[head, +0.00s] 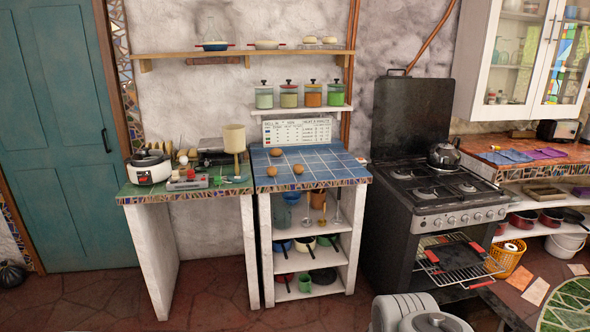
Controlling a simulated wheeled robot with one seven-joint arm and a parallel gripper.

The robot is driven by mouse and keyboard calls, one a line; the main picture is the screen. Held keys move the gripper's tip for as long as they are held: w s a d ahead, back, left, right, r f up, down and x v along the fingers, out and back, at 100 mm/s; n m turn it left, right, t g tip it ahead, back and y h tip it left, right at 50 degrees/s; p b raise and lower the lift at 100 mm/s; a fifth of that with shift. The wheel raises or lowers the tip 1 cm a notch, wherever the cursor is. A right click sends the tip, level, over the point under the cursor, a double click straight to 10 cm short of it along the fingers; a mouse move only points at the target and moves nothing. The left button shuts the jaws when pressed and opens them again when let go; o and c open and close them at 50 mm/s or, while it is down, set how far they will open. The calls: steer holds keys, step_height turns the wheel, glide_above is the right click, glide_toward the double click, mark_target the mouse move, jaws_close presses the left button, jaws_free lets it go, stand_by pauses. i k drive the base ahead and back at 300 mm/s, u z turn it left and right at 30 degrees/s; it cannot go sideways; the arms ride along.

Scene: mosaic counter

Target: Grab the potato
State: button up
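Three small round brown items, which look like potatoes, lie on the blue tiled counter (322,169) in the middle of the head view. One potato-like item (276,152) is toward the back. Another (271,171) is at the front left, and a third (298,169) is a little right of it. They lie apart from each other and are too small to tell their exact kind. My gripper is not in view. Only a grey and white part of my own body shows at the bottom right.
A green counter (215,190) on the left holds a white cooker (149,167) and several small items. A black stove (440,190) with a kettle (444,155) stands right of the blue counter. Its oven rack (458,262) sticks out. Reddish floor in front of the counters is clear.

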mark_target(297, 168)
steer(key=u, duration=0.25)
steer(key=i, duration=2.1)
steer(key=u, duration=0.6)
steer(key=i, duration=0.75)
